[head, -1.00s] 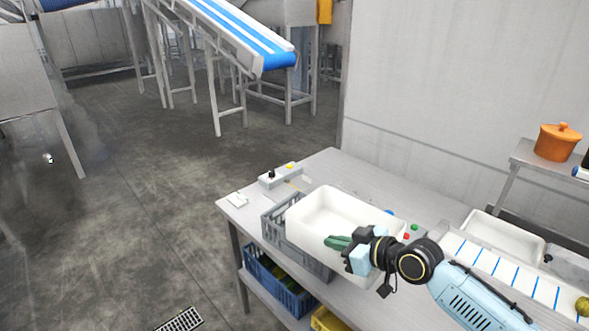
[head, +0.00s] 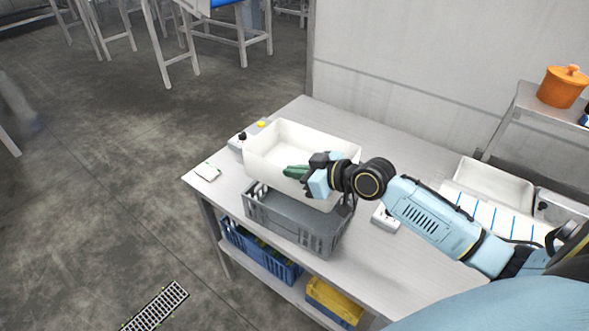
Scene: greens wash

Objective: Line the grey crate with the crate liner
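The crate liner, a white open tub (head: 268,166), is empty inside as far as I can see. It overlaps the far side of the grey crate (head: 290,236) in the head view and seems to be held above it, not seated in it. The grey crate stands on the steel table, its near side and part of its open inside showing. My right gripper (head: 304,176) is at the tub's near wall and seems shut on its rim. A dark green piece shows at the fingertips; I cannot tell whether it is a finger. My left gripper is not in view.
A control box (head: 241,139) and a white pad (head: 207,172) lie at the table's left. A button box (head: 386,217) stands right of the crate. A white tray (head: 494,185) sits farther right. Blue (head: 262,252) and yellow (head: 334,300) crates are on the shelf below.

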